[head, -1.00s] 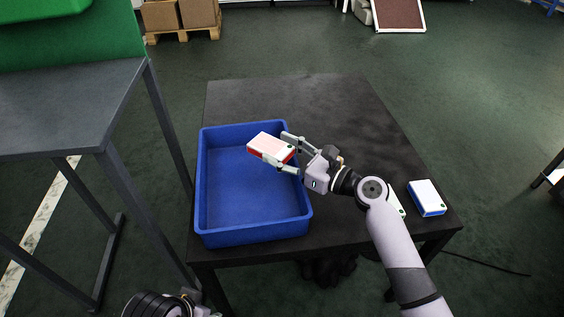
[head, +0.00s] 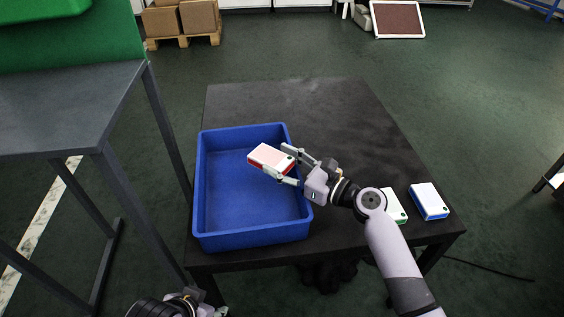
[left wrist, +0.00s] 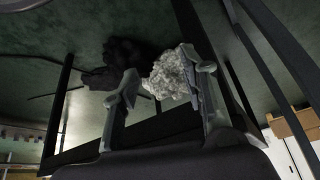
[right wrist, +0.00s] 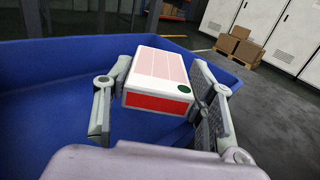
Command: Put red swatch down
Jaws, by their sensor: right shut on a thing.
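The red swatch (head: 271,158) is a small box with a pale, lined top, a red side and a green dot. It also shows in the right wrist view (right wrist: 157,78). My right gripper (head: 285,164) is shut on it, one finger on each side, and holds it over the blue bin (head: 252,235). The swatch looks roughly level, and the bin below it looks empty. My left gripper (left wrist: 165,88) is open, low at the front left, mostly cut off in the head view.
The bin stands on a black table (head: 340,110). A green-sided box (head: 394,207) and a blue-sided box (head: 429,201) lie at its right front. A grey bench (head: 70,100) stands to the left. A pale lumpy thing (left wrist: 172,75) shows beyond my left fingers.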

